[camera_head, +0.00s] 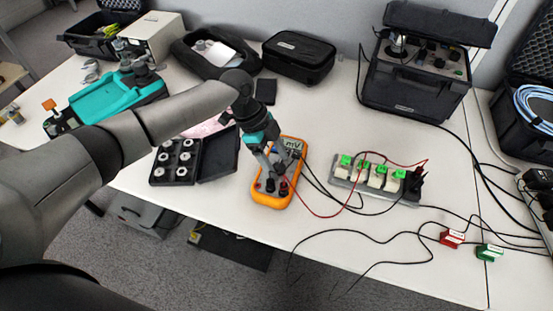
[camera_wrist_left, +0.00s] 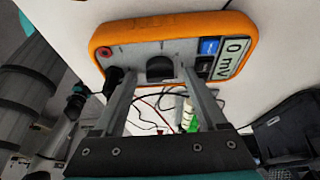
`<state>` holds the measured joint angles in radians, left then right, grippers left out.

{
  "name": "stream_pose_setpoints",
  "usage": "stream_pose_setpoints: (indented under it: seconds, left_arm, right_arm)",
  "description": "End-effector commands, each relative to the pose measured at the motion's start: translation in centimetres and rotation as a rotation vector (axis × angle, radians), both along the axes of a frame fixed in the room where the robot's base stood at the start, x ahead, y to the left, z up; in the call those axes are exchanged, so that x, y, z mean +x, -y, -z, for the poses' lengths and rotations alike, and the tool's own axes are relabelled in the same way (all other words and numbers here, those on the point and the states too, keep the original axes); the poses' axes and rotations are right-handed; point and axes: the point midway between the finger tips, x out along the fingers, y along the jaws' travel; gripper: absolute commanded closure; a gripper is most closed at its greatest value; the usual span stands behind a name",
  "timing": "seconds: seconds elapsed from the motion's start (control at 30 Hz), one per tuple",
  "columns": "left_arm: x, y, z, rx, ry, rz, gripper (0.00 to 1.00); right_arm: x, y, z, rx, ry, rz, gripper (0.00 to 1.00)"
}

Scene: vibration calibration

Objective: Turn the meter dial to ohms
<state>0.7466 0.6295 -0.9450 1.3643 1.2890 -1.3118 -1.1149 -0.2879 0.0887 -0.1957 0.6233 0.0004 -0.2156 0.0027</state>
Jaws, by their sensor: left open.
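The orange meter (camera_head: 268,201) lies on the white table, near its front edge. It also shows in the left wrist view (camera_wrist_left: 180,23), where its display (camera_wrist_left: 234,57) reads 0 mV. The black dial (camera_wrist_left: 160,68) on its face appears between the fingertips of my left gripper (camera_wrist_left: 157,78), which is open. I cannot tell whether the fingers touch the dial. In the head view my left gripper (camera_head: 273,167) reaches down over the meter's face and hides the dial. My right gripper is not in view.
A black case with silver round pieces (camera_head: 175,162) stands left of the meter. A block with green-topped switches (camera_head: 375,178) and cables lies to its right. Red (camera_head: 452,238) and green (camera_head: 489,252) clips lie at the front right. The table behind the meter is partly clear.

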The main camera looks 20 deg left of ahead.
Motion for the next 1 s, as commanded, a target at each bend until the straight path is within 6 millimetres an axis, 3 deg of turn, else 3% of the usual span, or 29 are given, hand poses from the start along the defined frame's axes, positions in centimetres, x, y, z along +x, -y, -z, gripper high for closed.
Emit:
stream_pose_setpoints:
  seconds: [0.27, 0.8, 1.0]
  left_arm:
    - [0.1, -0.3, -0.8, 0.000, 0.002, -0.001, 0.26]
    - [0.2, -4.7, -11.5, 0.001, 0.003, -0.001, 0.26]
    - [0.3, -5.6, -13.7, 0.000, 0.001, -0.002, 0.26]
  right_arm:
    - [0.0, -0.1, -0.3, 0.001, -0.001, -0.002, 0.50]
    - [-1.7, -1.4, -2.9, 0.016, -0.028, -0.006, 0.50]
    - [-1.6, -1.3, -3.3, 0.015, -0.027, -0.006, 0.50]
